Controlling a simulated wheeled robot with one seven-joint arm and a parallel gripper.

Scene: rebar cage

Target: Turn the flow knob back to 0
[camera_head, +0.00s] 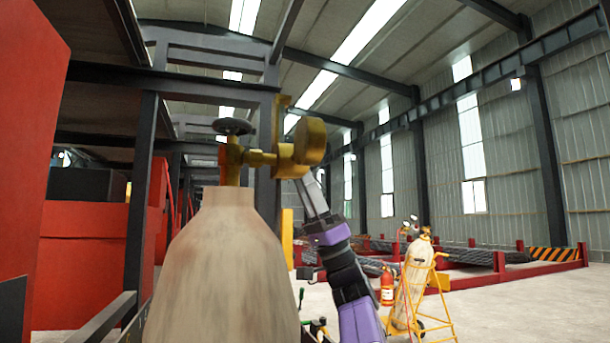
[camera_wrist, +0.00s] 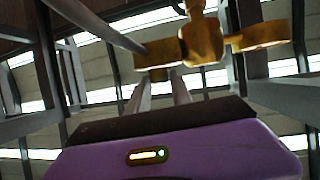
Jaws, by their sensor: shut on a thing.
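A tall beige gas cylinder (camera_head: 220,270) stands upright in front in the head view. Its brass valve (camera_head: 230,160) carries a black handwheel (camera_head: 232,126). A brass regulator (camera_head: 290,155) with a round gauge (camera_head: 311,141) sits to the right of the valve, and brass regulator parts also show in the wrist view (camera_wrist: 203,40). My gripper (camera_head: 306,184) reaches up from below, its fingertips against the regulator's underside. In the wrist view my gripper's two fingers (camera_wrist: 160,82) close on a small brass piece, apparently the flow knob (camera_wrist: 158,74). The knob's marks are unreadable, and the knob is mostly hidden.
A red panel (camera_head: 50,150) and dark steel posts stand close on the left. At the right, a yellow cart (camera_head: 432,290) holds another cylinder, with a red extinguisher (camera_head: 387,287) beside it. Red racks with rebar lie farther back. The floor at right is open.

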